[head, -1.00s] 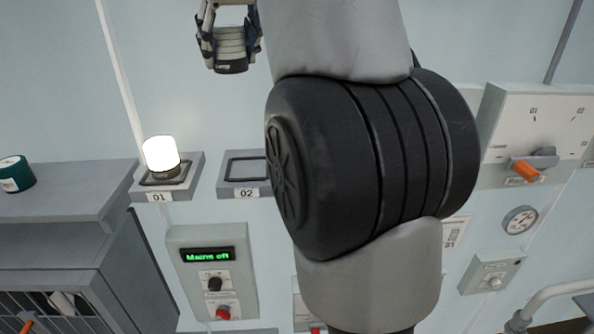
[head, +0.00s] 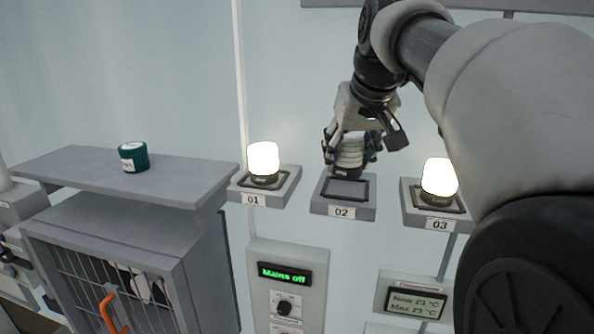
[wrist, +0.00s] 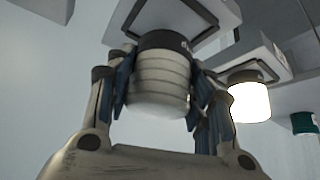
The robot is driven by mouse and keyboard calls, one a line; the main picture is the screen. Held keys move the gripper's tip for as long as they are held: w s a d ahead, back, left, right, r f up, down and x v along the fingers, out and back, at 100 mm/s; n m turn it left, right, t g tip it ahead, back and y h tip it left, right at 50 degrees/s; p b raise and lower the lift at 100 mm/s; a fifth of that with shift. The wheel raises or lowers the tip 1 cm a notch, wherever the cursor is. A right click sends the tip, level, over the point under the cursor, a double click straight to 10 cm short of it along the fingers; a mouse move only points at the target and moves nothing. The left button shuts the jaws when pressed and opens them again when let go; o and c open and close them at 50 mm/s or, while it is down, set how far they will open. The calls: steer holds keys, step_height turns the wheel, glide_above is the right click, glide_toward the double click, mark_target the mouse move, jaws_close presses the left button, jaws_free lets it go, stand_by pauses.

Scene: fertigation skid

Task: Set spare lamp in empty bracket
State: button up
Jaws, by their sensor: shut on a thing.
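My gripper (head: 349,150) is shut on the spare lamp (head: 348,158), an unlit white ribbed lamp with a dark base. It holds the lamp just above and behind the empty bracket 02 (head: 342,209), a grey shelf with a dark square frame. Whether the lamp touches the bracket cannot be told. In the wrist view the fingers (wrist: 160,92) grip the lamp (wrist: 158,85) on both sides, with its dark base toward the bracket. Bracket 01 (head: 286,190) carries a lit lamp (head: 263,160). Bracket 03 (head: 411,214) carries another lit lamp (head: 439,177).
A dark green cylinder (head: 134,157) stands on a grey shelf (head: 75,178) at the left, above a barred cabinet (head: 175,290). A temperature display (head: 414,303) hangs below bracket 03.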

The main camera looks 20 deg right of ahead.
mark_target(348, 169)
steer(key=shift+f, duration=1.55)
steer(key=shift+f+b, duration=0.15)
steer(key=shift+b, duration=0.2)
steer(key=o, duration=1.1)
steer(key=shift+o, duration=0.2)
